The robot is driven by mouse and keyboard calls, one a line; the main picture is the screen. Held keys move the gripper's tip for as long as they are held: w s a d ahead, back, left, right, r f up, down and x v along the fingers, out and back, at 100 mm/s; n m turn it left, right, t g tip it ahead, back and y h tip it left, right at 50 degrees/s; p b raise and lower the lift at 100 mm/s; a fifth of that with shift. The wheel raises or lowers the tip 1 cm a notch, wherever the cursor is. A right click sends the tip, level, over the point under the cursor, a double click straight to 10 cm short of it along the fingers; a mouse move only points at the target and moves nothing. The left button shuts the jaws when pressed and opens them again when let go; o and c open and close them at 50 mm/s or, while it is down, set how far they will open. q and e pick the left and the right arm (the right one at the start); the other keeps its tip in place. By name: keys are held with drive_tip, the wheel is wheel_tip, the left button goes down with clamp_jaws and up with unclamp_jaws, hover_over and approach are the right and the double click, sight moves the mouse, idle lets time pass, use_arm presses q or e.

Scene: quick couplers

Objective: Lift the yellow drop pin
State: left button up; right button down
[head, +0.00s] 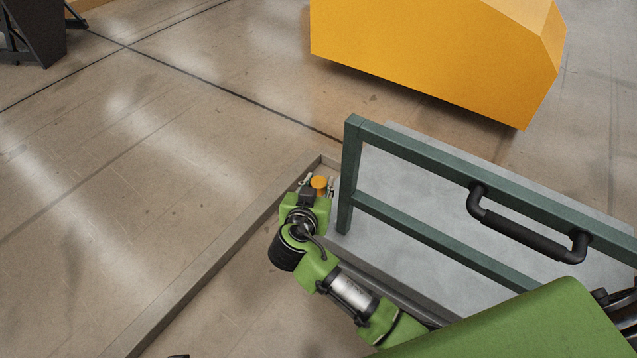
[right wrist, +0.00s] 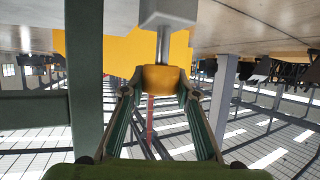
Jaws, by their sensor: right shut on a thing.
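The yellow drop pin (head: 319,182) shows as a small round knob near the left post of the green frame in the head view. In the right wrist view its yellow knob (right wrist: 161,79) sits between my fingertips, with a metal shaft running from it into a grey block. My right gripper (head: 318,187) is shut on the knob, one finger on each side. How far the shaft goes into the block is hidden. My left gripper is not in view.
A dark green rail frame (head: 350,180) with a black handle (head: 527,238) stands right beside my right gripper, over a grey plate (head: 410,175). A low grey floor rail (head: 215,262) runs to the left. A large yellow block (head: 430,55) stands behind.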

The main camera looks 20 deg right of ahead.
drive_tip(key=c, duration=1.8)
unclamp_jaws()
drive_tip(key=shift+w+r, duration=0.1)
drive_tip(key=shift+r, duration=0.25)
drive_tip(key=shift+c, duration=0.2)
drive_tip(key=shift+f, duration=0.1)
drive_tip(key=shift+s+a, duration=0.2)
drive_tip(key=shift+s, duration=0.2)
drive_tip(key=v, duration=1.1)
drive_tip(key=shift+s, duration=0.15)
